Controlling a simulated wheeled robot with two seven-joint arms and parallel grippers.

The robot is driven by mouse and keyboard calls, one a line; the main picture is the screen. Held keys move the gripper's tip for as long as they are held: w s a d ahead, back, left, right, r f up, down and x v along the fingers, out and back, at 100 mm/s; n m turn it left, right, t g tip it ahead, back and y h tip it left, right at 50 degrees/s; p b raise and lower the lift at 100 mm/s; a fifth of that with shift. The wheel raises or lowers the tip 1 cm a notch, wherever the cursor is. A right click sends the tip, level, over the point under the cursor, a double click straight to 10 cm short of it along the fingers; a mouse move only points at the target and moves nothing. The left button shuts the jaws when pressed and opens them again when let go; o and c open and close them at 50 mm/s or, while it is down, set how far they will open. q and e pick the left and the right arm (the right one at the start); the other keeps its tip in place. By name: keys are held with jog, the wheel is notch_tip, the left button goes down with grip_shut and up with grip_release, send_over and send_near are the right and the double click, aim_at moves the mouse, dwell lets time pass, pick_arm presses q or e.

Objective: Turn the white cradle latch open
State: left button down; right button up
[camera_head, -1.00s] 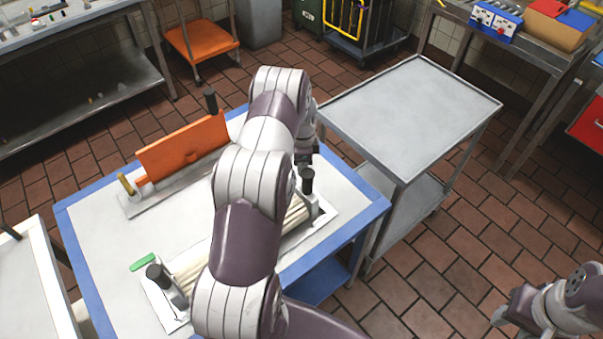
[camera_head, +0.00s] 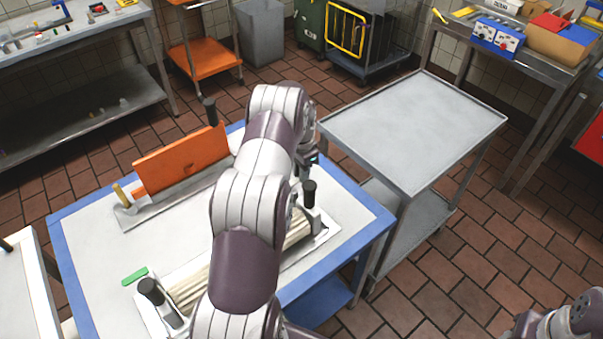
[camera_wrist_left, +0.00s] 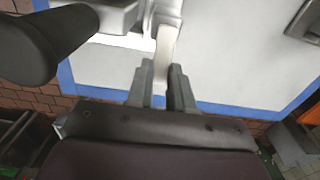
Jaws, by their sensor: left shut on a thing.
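In the left wrist view, the white cradle latch (camera_wrist_left: 165,45) reaches down as a pale lever from a white cradle part. My left gripper (camera_wrist_left: 163,78) is shut on its lower end, with one grey finger on each side. In the head view my left gripper (camera_head: 309,162) shows only as a small dark piece behind the arm, and the latch is hidden there. The white cradle (camera_head: 327,228) lies on the blue-edged table, partly covered by my arm. My right gripper (camera_head: 525,325) is partly cut off at the bottom right, and its fingers cannot be made out.
A black knob (camera_head: 309,194) stands at the cradle's far end; another black knob (camera_head: 151,291) is at its near end. An orange board (camera_head: 182,160) stands on the table (camera_head: 340,250). A green piece (camera_head: 134,276) lies at left. An empty grey cart (camera_head: 415,130) stands to the right.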

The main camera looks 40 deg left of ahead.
pick_arm(q)
jog(key=shift+r, duration=0.15)
jog(key=c, duration=1)
grip_release()
notch_tip(320, 180, up, 7)
jog(key=shift+f+b, duration=0.2)
jog(key=shift+b, duration=0.5)
notch_tip(320, 180, up, 6)
jog(key=p, duration=0.4)
